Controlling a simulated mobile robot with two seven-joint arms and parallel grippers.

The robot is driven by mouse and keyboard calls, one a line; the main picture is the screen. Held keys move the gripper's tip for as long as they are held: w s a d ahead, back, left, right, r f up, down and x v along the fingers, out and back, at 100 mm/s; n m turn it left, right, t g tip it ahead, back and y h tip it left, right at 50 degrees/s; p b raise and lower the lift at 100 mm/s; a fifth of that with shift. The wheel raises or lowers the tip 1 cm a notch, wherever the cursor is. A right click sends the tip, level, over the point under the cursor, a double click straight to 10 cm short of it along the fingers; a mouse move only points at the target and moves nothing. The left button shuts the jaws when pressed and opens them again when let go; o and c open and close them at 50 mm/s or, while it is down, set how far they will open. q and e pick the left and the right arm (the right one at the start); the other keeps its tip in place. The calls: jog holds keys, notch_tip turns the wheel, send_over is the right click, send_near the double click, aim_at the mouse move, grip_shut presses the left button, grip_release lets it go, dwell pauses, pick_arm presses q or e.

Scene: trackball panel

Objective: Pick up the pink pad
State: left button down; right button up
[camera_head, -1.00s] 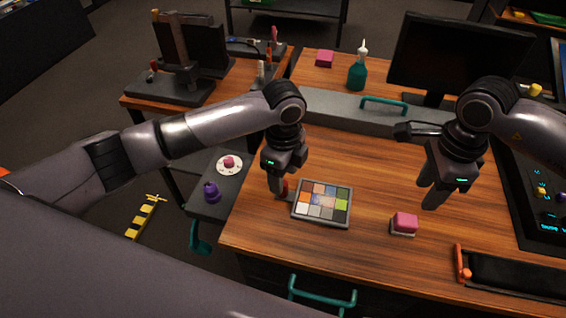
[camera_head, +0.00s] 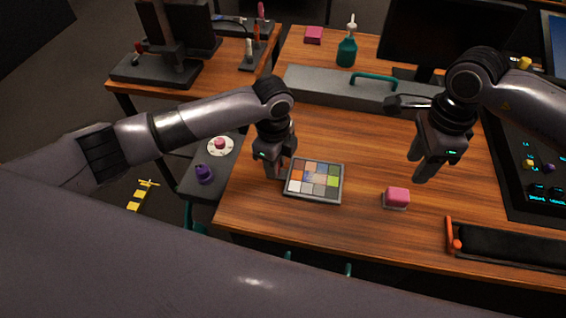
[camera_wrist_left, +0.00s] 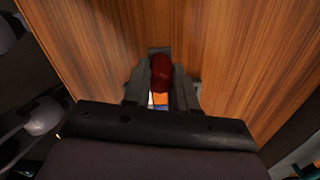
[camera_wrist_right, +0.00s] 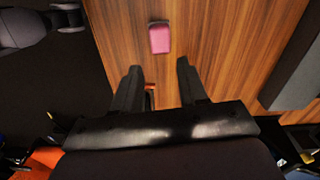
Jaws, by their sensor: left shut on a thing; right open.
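A pink pad (camera_head: 397,194) sits on a thin pale base on the desk, right of the colour chart. It also shows in the right wrist view (camera_wrist_right: 159,39), ahead of the fingertips and apart from them. My right gripper (camera_head: 421,172) is open and empty, above and to the right of this pad in the head view. My left gripper (camera_head: 271,170) is shut on a dark red object (camera_wrist_left: 161,72) at the left edge of the colour chart; the fingers partly hide it. Another pink block (camera_head: 314,35) lies at the back of the desk.
The colour chart (camera_head: 314,181) lies flat beside my left gripper. A black tray with an orange handle (camera_head: 453,236) is at the front right. A grey box with a teal handle (camera_head: 372,80), a teal bottle (camera_head: 347,50) and a monitor stand behind. Bare wood surrounds the pad.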

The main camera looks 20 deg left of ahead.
aim_at(402, 194)
dwell(0.4)
jog(key=o, duration=0.6)
jog(key=shift+c, duration=0.2)
jog(key=shift+f, duration=0.1)
jog(key=shift+m, duration=0.4)
jog(key=f, duration=1.2)
jog(key=shift+d, duration=0.25)
